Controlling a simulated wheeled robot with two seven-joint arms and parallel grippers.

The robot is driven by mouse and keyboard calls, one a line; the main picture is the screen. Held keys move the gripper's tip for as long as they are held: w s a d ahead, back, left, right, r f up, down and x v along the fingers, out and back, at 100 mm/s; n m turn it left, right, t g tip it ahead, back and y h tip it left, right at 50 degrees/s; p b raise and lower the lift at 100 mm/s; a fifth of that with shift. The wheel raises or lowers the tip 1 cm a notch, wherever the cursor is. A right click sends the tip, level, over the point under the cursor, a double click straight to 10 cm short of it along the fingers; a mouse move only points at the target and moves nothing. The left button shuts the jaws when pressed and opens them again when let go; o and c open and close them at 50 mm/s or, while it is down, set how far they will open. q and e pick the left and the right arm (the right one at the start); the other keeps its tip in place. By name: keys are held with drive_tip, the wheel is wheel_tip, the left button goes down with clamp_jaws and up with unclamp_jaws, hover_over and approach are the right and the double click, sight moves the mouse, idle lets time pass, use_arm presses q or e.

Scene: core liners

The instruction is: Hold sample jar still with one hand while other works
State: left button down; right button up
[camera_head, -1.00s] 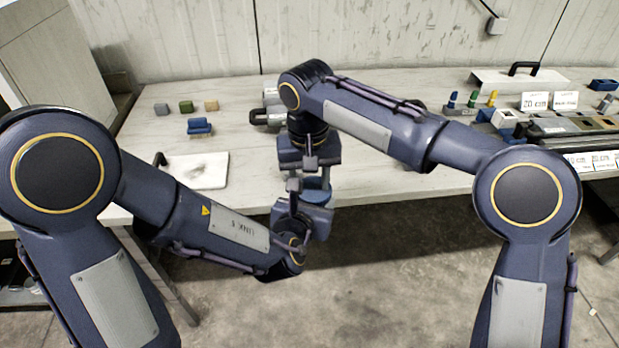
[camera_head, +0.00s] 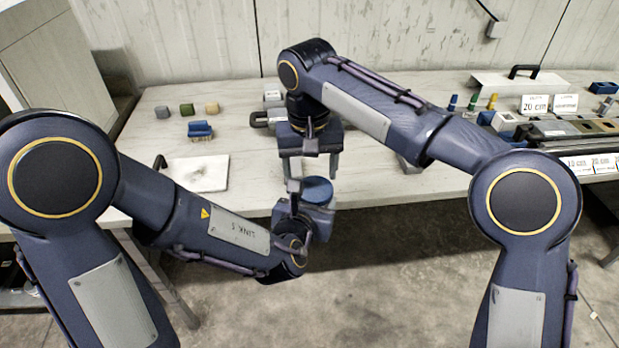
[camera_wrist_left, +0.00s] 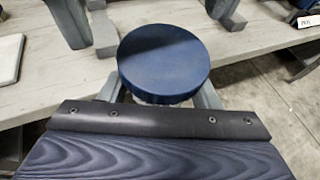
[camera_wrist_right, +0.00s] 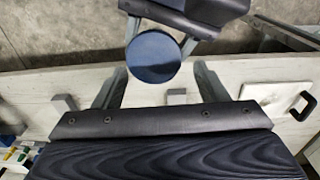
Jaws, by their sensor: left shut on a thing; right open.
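The sample jar shows as a round blue lid (camera_head: 317,189) in front of the bench's front edge in the head view. The lid also shows in the left wrist view (camera_wrist_left: 164,62) and the right wrist view (camera_wrist_right: 153,57). My left gripper (camera_head: 312,208) is shut on the jar, with a finger on each side just below the lid. The jar's body is mostly hidden. My right gripper (camera_head: 308,172) points down above the jar, its fingers open and apart from the lid. In the right wrist view the lid lies between and beyond the spread fingertips.
The pale bench (camera_head: 240,125) runs behind both arms. On it are a white board (camera_head: 197,172), a blue brush-like block (camera_head: 200,130), small cubes (camera_head: 187,109), and a long core tray (camera_head: 570,128) with label cards at the right. Open floor lies in front.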

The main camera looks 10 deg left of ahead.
sight(315, 188)
drive_tip(key=o, duration=0.4)
drive_tip(key=shift+r, duration=0.4)
drive_tip(key=shift+c, duration=0.2)
drive_tip(key=m, duration=0.1)
drive_tip(key=r+m, duration=0.1)
drive_tip(key=m, duration=0.1)
drive_tip(key=r+m, duration=0.1)
drive_tip(key=m, duration=0.1)
drive_tip(key=shift+d, duration=0.2)
drive_tip(key=m, duration=0.2)
drive_tip(key=r+m, duration=0.1)
drive_tip(key=shift+d+r+m, duration=0.1)
drive_tip(key=shift+d+m, duration=0.1)
drive_tip(key=shift+m, duration=0.2)
drive_tip(key=shift+f, duration=0.25)
drive_tip(key=f, duration=0.7)
drive_tip(key=shift+w+f, duration=0.1)
drive_tip(key=shift+w, duration=0.2)
